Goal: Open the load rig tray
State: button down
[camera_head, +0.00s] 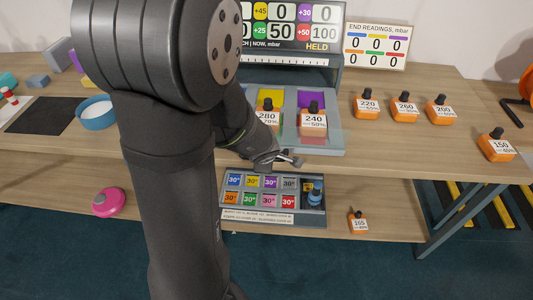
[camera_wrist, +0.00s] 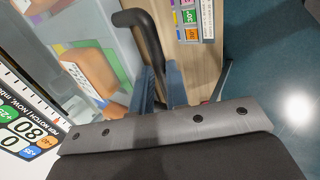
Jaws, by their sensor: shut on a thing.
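The load rig tray (camera_head: 333,140) is a blue-grey frame on the workbench in the head view, with yellow and purple panels. Orange blocks marked 280 (camera_head: 268,115) and 240 (camera_head: 313,121) stand on it. My gripper (camera_head: 289,158) is at the tray's front edge, partly hidden by my arm. In the wrist view my gripper's two fingers (camera_wrist: 160,88) are closed around a black bar handle (camera_wrist: 150,38). The handle's far end curves toward the pale tray (camera_wrist: 105,35). An orange block (camera_wrist: 90,70) shows beside it there.
Several orange weights (camera_head: 404,107) stand on the bench to the right. A lower shelf holds a box of coloured 30° blocks (camera_head: 274,217), an orange 165 weight (camera_head: 358,222) and a pink disc (camera_head: 109,203). A scoreboard (camera_head: 300,28) stands behind the rig. Open space lies before the bench.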

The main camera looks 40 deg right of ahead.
jog(key=c, duration=1.4)
grip_release()
jog(key=shift+r, duration=0.1)
jog(key=v, duration=1.7)
jog(key=shift+s, duration=0.1)
jog(key=x, duration=1.4)
jog(key=shift+w+f, duration=0.2)
jog(key=shift+f, duration=0.1)
jog(key=shift+d+r, duration=0.1)
jog(key=shift+w+d+x, duration=0.2)
jog(key=shift+x, duration=1.4)
dwell(1.2)
